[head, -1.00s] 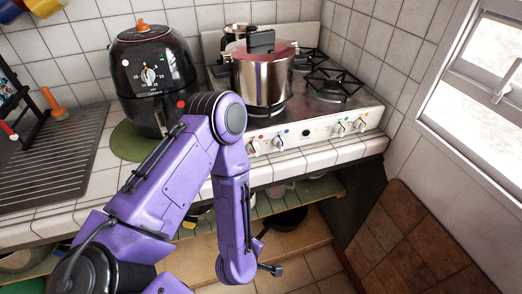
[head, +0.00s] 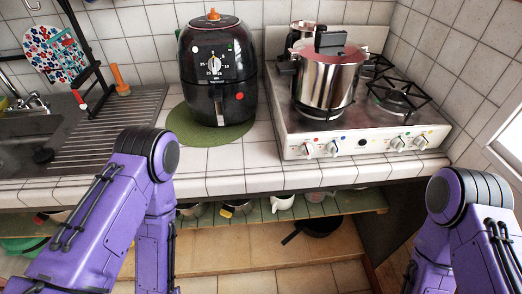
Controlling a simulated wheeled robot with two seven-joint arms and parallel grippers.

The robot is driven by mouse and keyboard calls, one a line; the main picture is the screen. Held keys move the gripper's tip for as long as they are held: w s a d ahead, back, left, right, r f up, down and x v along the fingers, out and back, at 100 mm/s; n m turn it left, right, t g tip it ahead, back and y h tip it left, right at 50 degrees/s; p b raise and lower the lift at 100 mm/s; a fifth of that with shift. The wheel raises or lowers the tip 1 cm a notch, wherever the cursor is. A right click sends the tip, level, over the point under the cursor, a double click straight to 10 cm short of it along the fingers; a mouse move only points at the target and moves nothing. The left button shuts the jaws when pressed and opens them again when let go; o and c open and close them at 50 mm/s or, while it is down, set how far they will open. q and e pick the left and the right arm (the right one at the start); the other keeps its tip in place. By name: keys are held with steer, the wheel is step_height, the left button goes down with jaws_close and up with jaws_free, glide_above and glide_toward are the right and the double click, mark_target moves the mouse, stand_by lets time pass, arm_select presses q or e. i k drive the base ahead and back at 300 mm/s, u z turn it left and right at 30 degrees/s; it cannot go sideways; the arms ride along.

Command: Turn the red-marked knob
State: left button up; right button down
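The stove (head: 290,136) has a row of white knobs along its front panel, with small coloured dots above them. The red dot appears above the leftmost knob (head: 306,150), which I take as the red-marked knob. A blue dot sits above the knob beside it (head: 332,149). Two more knobs are at the panel's right. My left arm is at the lower left and my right arm at the lower right, both in front of the counter. Both grippers are below the picture's edge, so neither shows. No arm touches the stove.
A steel pot (head: 329,82) stands on the stove. A black air fryer (head: 217,75) with its own dial and coloured dots stands on a green mat (head: 185,128) to the left. A tiled counter edge (head: 240,184) runs in front. Below is an open shelf with pans (head: 321,226).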

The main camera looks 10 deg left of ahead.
mark_target(306, 149)
steer(key=u, duration=0.1)
steer(key=k, duration=0.8)
steer(key=z, duration=1.2)
